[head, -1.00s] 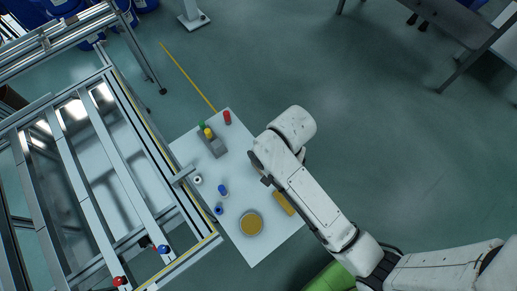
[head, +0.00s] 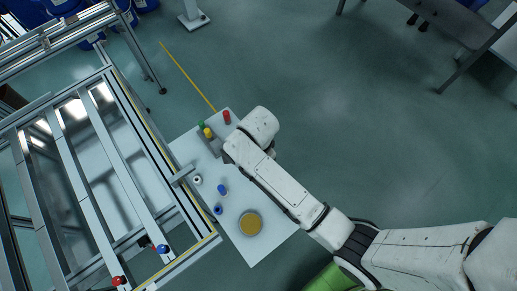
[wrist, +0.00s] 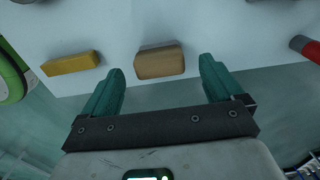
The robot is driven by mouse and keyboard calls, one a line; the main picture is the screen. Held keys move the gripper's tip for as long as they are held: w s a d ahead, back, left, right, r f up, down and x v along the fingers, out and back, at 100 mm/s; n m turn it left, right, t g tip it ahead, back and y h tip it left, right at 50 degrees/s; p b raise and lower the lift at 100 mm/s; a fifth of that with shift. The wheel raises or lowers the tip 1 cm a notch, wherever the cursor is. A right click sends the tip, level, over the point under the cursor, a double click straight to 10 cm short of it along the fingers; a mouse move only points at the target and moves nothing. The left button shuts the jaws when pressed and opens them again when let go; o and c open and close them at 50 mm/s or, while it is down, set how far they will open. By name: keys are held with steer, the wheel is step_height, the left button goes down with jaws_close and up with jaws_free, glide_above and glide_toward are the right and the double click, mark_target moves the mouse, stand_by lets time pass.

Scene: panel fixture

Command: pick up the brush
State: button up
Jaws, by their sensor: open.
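A tan, wood-coloured block (wrist: 160,61), which looks like the brush, lies on the white table top in the wrist view. No bristles show, so I cannot be sure of it. My gripper (wrist: 161,66) is open, with its two green fingers apart. The block appears between and just beyond the fingertips, with clear space on both sides; nothing is held. How high the fingers are above the table is hard to tell. In the head view my arm covers the block and the fingers.
A yellow block (wrist: 71,63) lies left of the tan one. The white table (head: 255,256) holds a round dish (head: 250,223), a blue-capped item (head: 222,189), and a red item (head: 227,117) beside yellow and green ones. The metal panel frame (head: 150,172) stands left.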

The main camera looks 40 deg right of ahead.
steer(key=shift+f, duration=2.4)
steer(key=shift+c, duration=0.3)
steer(key=c, duration=1.1)
steer(key=shift+r, duration=0.15)
steer(key=shift+r, duration=0.5)
steer(key=s+a+r, duration=0.7)
steer(key=s+r, duration=0.4)
steer(key=s, duration=0.1)
steer(key=shift+r, duration=0.4)
